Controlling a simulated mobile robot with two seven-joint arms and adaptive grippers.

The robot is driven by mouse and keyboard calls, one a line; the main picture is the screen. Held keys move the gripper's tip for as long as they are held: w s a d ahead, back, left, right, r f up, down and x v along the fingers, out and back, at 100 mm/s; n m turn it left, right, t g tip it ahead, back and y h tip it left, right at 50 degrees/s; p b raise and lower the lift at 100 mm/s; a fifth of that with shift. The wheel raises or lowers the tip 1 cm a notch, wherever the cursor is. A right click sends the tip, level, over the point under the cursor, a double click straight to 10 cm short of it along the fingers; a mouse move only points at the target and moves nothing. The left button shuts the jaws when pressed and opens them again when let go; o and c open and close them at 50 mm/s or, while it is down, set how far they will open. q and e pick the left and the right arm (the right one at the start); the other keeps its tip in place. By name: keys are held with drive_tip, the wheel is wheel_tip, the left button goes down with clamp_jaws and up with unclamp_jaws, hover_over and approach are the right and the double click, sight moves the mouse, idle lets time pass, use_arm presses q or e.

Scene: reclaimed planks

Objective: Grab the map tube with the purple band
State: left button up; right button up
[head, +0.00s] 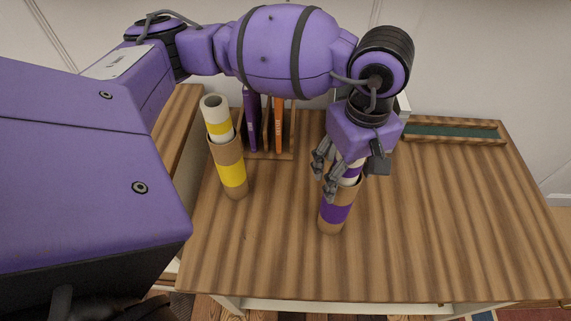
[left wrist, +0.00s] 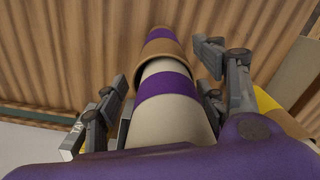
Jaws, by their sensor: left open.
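The map tube with the purple band (head: 335,213) stands on the wooden table in the head view, its upper part hidden behind my left gripper. It also shows in the left wrist view (left wrist: 165,85), with a white body, purple bands and a brown sleeve. My left gripper (head: 334,172) is open, with its fingers on either side of the tube's upper part. In the left wrist view the fingers (left wrist: 168,83) flank the tube, with a gap visible on the left. I cannot tell whether the right finger touches it. My right gripper is not in view.
A similar map tube with yellow bands (head: 232,172) stands to the left. Behind it is a wooden rack (head: 291,130) with a purple book (head: 251,120) and an orange book (head: 279,125). A green-lined wooden tray (head: 455,131) lies at the back right. The table's right side (head: 450,220) is clear.

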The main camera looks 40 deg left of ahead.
use_arm(q)
drive_tip(key=shift+c, duration=0.4)
drive_tip(key=c, duration=1.4)
drive_tip(key=shift+r, duration=0.1)
drive_tip(key=shift+c, duration=0.3)
drive_tip(key=shift+r, duration=0.1)
